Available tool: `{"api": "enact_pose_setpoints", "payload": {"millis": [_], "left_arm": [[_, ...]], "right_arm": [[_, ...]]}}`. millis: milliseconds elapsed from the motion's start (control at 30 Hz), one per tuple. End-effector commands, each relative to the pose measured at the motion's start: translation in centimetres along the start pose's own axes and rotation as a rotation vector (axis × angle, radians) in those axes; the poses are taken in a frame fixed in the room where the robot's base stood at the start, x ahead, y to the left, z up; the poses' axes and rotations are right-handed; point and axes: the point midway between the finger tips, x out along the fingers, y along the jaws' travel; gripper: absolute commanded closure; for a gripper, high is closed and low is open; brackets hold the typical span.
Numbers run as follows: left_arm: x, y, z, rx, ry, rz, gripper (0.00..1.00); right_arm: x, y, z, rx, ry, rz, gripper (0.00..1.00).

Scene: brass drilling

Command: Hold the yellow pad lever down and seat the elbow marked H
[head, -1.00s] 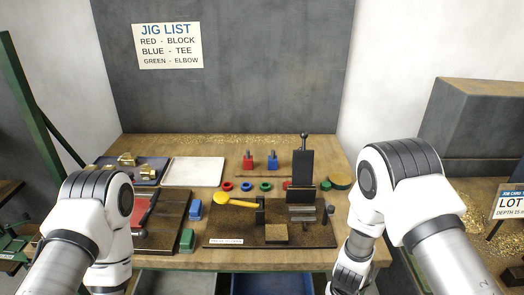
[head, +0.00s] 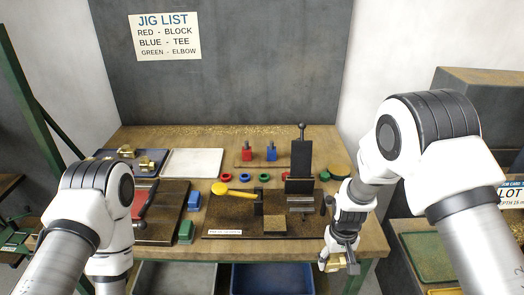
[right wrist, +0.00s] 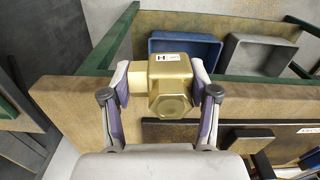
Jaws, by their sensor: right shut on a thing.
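The brass elbow marked H (right wrist: 172,92) is between the fingers of my right gripper (right wrist: 162,95), with its tag facing the camera. In the head view my right gripper (head: 340,260) holds the elbow at the bench's front right edge, apart from the fixture. The yellow pad lever (head: 230,191) sticks out to the left on the dark fixture plate (head: 225,220), with nothing holding it. A black upright with a ball-topped handle (head: 301,158) stands at the fixture's back right. My left arm shows at the left, but its gripper is out of view.
Red, blue and green rings and blocks lie behind the fixture. A tray with brass parts (head: 103,154) and a white tray (head: 194,163) are at the back left. A red jig (head: 145,190) is left of the fixture. Grey and blue bins (head: 272,282) are below the front edge.

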Motion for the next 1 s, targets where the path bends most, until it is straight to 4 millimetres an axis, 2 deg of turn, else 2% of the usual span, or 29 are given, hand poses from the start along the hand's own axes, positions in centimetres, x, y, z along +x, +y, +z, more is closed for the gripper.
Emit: {"api": "enact_pose_setpoints", "payload": {"millis": [33, 100, 200, 333, 467, 800, 867, 1000], "left_arm": [[0.0, 0.0, 0.0, 0.000, 0.000, 0.000, 0.44], [0.0, 0.0, 0.0, 0.000, 0.000, 0.000, 0.44], [0.0, 0.0, 0.0, 0.000, 0.000, 0.000, 0.44], [0.0, 0.0, 0.0, 0.000, 0.000, 0.000, 0.44], [0.0, 0.0, 0.0, 0.000, 0.000, 0.000, 0.44], [-0.2, 0.0, 0.0, 0.000, 0.000, 0.000, 0.44], [-0.4, 0.0, 0.0, 0.000, 0.000, 0.000, 0.44], [-1.5, 0.0, 0.0, 0.000, 0.000, 0.000, 0.44]], "right_arm": [[-1.4, -0.1, -0.4, -0.010, 0.005, 0.001, 1.00], [-3.1, -0.1, -0.5, -0.021, 0.004, 0.001, 1.00], [-4.8, -0.1, 0.5, -0.018, 0.000, 0.001, 1.00], [-4.6, 0.1, 2.3, 0.016, -0.004, 0.000, 1.00], [-4.5, 0.1, 3.1, 0.078, -0.001, 0.000, 1.00], [-4.6, 0.1, 2.9, 0.068, 0.000, -0.001, 1.00], [-4.8, 0.0, 2.5, 0.030, 0.000, -0.001, 1.00], [-5.4, -0.3, 1.1, -0.158, 0.002, -0.001, 1.00]]}}
